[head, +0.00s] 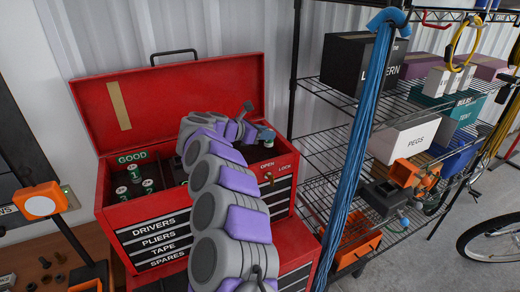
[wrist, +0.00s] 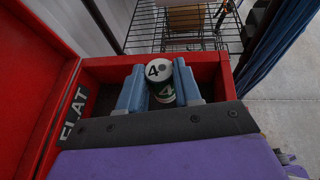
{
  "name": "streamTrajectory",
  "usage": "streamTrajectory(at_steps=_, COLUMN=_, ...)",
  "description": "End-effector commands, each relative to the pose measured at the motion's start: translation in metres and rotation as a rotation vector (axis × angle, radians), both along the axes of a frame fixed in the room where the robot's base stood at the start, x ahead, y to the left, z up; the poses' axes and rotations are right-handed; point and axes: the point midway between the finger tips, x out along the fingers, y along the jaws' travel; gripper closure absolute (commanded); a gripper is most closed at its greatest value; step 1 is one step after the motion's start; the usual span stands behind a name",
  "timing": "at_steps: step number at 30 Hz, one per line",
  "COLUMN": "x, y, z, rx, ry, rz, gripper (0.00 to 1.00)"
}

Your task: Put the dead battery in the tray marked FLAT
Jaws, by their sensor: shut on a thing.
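My gripper (wrist: 161,84) has its two blue fingers shut on a battery marked 4 (wrist: 164,93), with a white top and a green and dark body. In the wrist view they are over or inside a red-walled compartment, with the FLAT label (wrist: 73,113) at its left. I cannot tell whether the battery touches the floor. In the head view my arm reaches over the open red toolbox (head: 200,228) and hides the FLAT label. The GOOD tray label (head: 132,157) is at the left, with several green-and-white batteries (head: 134,176) standing by it.
The raised red lid (head: 190,95) stands behind my arm. A wire shelf (head: 325,150) with boxes is at the right, with a blue hanging bundle (head: 352,150) in front. A bicycle wheel (head: 490,235) and bare floor lie at the far right.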

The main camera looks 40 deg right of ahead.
Motion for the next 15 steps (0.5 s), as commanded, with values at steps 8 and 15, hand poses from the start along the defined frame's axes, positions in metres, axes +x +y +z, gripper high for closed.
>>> streamTrajectory(at_steps=8, x=0.001, y=0.0, z=-0.026, rx=0.0, ry=0.001, rz=-0.001, gripper=1.0)
streamTrajectory(at_steps=15, x=0.001, y=0.0, z=-0.056, rx=-0.002, ry=0.004, rz=0.002, gripper=1.0)
